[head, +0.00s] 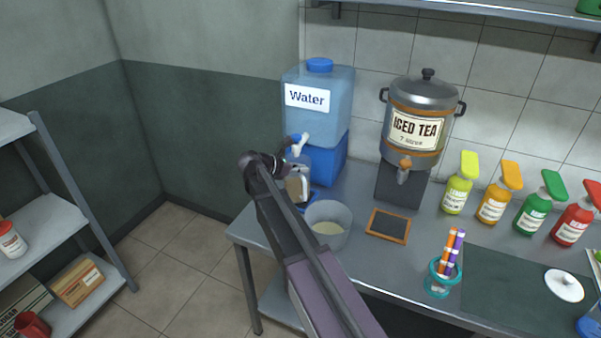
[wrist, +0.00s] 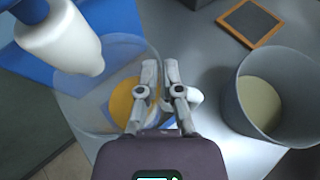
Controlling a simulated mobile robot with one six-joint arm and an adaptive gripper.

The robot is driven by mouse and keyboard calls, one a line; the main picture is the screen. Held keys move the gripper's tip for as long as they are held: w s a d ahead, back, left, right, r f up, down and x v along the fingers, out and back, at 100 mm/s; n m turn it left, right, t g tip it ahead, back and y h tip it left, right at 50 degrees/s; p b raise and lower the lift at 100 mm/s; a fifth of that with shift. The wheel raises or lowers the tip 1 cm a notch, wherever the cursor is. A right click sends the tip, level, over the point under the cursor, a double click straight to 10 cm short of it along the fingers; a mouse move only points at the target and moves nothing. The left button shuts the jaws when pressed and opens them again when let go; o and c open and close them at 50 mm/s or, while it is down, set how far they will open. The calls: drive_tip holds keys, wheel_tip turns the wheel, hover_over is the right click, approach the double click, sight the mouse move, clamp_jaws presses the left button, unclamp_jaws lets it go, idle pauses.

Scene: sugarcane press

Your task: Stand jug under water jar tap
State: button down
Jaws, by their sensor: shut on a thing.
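The water jar (head: 318,100) is a clear blue tank with a "Water" label on a blue stand (head: 327,160). Its white and blue tap (head: 299,145) sticks out at the front; it also shows large at the upper left of the wrist view (wrist: 62,38). The clear jug (head: 297,188), with something yellow-orange low in it, is below the tap and also shows in the wrist view (wrist: 96,112). My gripper (wrist: 161,75) is shut on the jug near its white handle (wrist: 196,98). My arm and gripper hide part of the jug in the head view; whether its base touches the surface is unclear.
A grey pot with pale contents (head: 328,226) stands close right of the jug. A framed dark mat (head: 388,225) lies before the iced tea urn (head: 414,130). Several colored bottles (head: 492,206) and a teal cup of markers (head: 437,278) stand farther right. Shelves (head: 45,220) stand left.

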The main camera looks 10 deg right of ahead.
drive_tip(key=shift+f, duration=0.3)
drive_tip(key=c, duration=0.8)
unclamp_jaws()
drive_tip(key=shift+a+r, duration=0.1)
drive_tip(key=p+v, duration=0.4)
drive_tip(key=v, duration=0.7)
drive_tip(key=shift+a+p, duration=0.35)
drive_tip(key=shift+p, duration=0.05)
drive_tip(key=shift+s+r, duration=0.1)
drive_tip(key=shift+r, duration=0.05)
